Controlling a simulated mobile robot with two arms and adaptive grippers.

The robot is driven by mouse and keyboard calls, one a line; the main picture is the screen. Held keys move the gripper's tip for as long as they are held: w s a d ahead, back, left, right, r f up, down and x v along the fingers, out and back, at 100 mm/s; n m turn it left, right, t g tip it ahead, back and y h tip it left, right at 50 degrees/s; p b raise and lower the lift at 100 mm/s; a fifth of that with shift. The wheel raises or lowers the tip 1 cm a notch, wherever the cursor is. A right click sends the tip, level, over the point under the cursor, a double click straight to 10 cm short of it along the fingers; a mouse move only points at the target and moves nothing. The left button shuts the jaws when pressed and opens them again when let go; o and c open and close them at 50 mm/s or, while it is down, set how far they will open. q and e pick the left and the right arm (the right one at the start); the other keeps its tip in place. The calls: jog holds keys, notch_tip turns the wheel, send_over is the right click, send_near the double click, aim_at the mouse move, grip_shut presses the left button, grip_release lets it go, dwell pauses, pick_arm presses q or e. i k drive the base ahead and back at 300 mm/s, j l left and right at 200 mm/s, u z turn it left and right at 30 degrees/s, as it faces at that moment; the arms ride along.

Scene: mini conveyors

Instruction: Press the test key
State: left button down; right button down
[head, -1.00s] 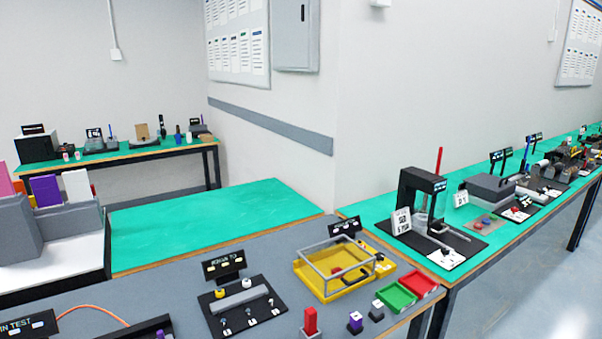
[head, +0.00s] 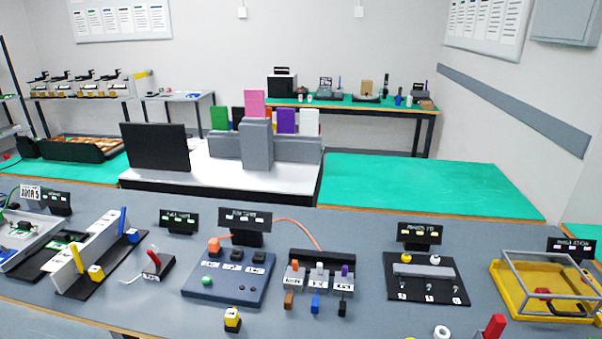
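A blue panel (head: 225,292) sits near the middle front of the grey bench in the head view. A dark sign (head: 245,219) behind it has lettering that seems to end in TEST. The panel has a row of dark keys (head: 236,255) with white labels, an orange block (head: 213,245) at the back left, a green button (head: 207,281) and small dark knobs (head: 248,289). The labels are too small to read, so I cannot tell which one is the test key. Neither of my grippers is in view.
Right of the panel stands a rack (head: 320,270) with coloured plugs, joined by an orange cable. A yellow-and-black block (head: 232,320) lies in front. A red lever (head: 152,260) is to the left. A yellow tray (head: 520,300) is at right. A white platform (head: 200,178) stands behind.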

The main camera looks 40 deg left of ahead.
aim_at(206, 280)
jog(key=u, duration=1.8)
